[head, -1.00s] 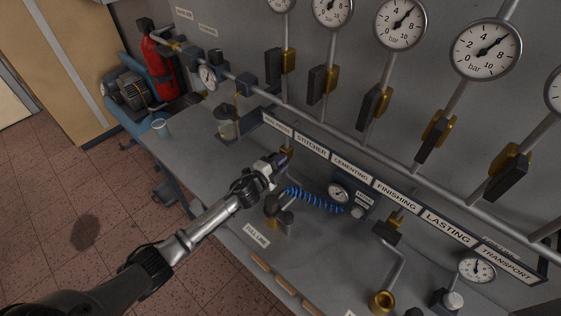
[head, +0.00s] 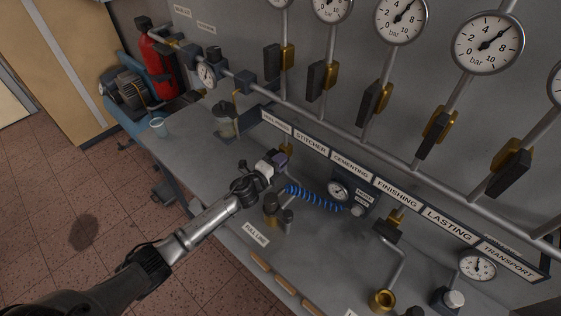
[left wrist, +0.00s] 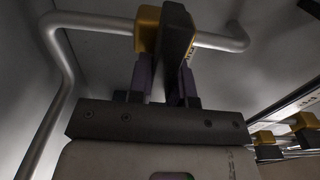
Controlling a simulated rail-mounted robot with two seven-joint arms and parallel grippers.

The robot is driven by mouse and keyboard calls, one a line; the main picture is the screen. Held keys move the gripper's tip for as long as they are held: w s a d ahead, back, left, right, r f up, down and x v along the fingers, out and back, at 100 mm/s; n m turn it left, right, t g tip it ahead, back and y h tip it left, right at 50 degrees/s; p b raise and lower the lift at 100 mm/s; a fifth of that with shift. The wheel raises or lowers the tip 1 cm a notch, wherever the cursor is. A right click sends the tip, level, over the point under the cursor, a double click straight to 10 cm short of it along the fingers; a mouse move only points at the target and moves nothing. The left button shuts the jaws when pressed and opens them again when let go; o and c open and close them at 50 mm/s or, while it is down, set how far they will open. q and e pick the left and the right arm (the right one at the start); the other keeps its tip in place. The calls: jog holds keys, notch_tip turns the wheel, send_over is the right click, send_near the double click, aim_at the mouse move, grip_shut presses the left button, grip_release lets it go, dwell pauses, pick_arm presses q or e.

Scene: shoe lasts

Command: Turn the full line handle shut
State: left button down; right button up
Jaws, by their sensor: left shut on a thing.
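The full line handle, a dark lever (left wrist: 178,32), is in the left wrist view on a brass valve body (left wrist: 147,32) set in a grey pipe. My left gripper (left wrist: 165,85) has its purple fingers on either side of the lever and is shut on it. In the head view my left gripper (head: 280,160) is low over the bench, behind the FULL LINE label (head: 256,234). My right gripper is in neither view.
Dark-levered brass valves (head: 375,98) hang below several gauges (head: 487,45) on the wall. A labelled rail (head: 350,172) runs above the bench. A blue coiled hose (head: 312,198), a small gauge (head: 338,190) and a brass fitting (head: 382,301) are to the gripper's right.

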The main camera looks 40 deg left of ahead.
pick_arm(q)
jog(key=c, duration=1)
grip_release()
jog(key=shift+c, duration=0.2)
jog(key=s, duration=1.3)
jog(key=shift+s+a, duration=0.4)
